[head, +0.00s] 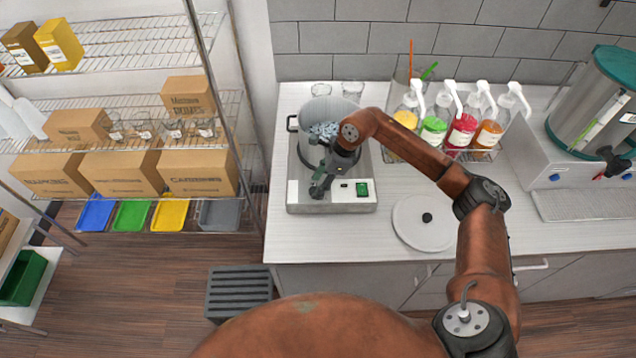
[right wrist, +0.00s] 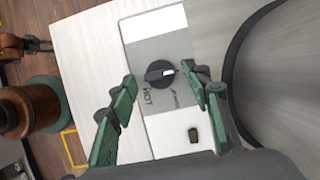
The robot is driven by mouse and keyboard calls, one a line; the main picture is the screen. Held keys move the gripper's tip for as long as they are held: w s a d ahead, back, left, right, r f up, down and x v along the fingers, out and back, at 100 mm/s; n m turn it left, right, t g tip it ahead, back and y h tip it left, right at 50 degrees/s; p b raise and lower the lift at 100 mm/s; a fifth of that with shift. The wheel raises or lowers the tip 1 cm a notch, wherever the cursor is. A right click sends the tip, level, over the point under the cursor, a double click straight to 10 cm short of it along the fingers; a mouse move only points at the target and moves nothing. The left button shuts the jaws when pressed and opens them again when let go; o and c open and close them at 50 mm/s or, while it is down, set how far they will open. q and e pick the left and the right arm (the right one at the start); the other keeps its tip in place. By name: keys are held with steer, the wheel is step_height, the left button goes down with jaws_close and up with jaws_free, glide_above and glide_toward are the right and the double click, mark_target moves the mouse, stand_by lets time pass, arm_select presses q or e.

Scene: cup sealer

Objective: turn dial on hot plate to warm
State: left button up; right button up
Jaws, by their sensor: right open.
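The hot plate (head: 345,208) is a light metal box on the counter with a grey pot (head: 308,150) on top and a green switch (head: 363,190) on its front panel. In the right wrist view, the black round dial (right wrist: 160,73) sits on the panel, with "HOT" and another label, hard to read, beside it. A pale mark shows on the dial's right half. My right gripper (head: 318,190) is open at the panel. Its green fingers lie on either side of the dial in the right wrist view; contact cannot be told.
A round lid (head: 423,222) lies right of the hot plate. A rack of syrup bottles (head: 435,130) stands behind it, and a cup-sealing or dispensing machine (head: 590,110) at the far right. A wire shelf (head: 130,90) with boxes stands left. The counter's front is mostly clear.

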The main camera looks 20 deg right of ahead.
steer(key=shift+f, duration=0.1)
steer(key=shift+c, duration=0.5)
steer(key=c, duration=1.1)
steer(key=shift+o, duration=0.2)
